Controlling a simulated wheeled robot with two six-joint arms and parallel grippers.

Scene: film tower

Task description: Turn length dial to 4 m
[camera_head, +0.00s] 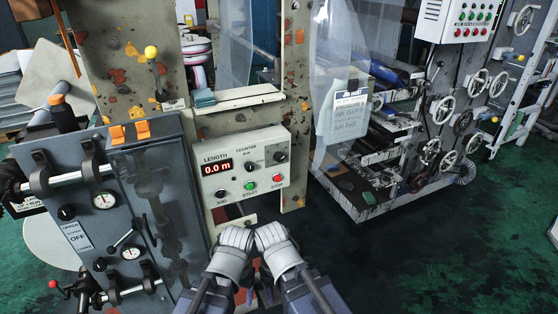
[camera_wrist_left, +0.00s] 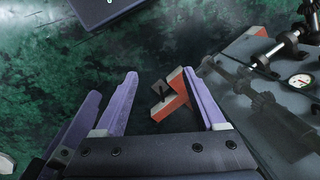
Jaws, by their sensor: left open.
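A light grey control box (camera_head: 240,168) faces me on the machine front. Its LENGTH display (camera_head: 216,168) reads 0.0 m in red. A black knob (camera_head: 221,194) sits below the display; its small label is hard to read. My left gripper (camera_wrist_left: 160,74) is open and empty in the left wrist view, over green floor and a red-orange block (camera_wrist_left: 172,97). In the head view my two arms lie below the box; no right gripper fingers show.
A green button (camera_head: 250,186) and a red button (camera_head: 277,178) sit on the box's lower part. A grey cabinet with gauges (camera_head: 131,252) and handles stands left of it. A machine with several handwheels (camera_head: 445,110) is at the right. Green floor (camera_head: 440,245) lies open at the lower right.

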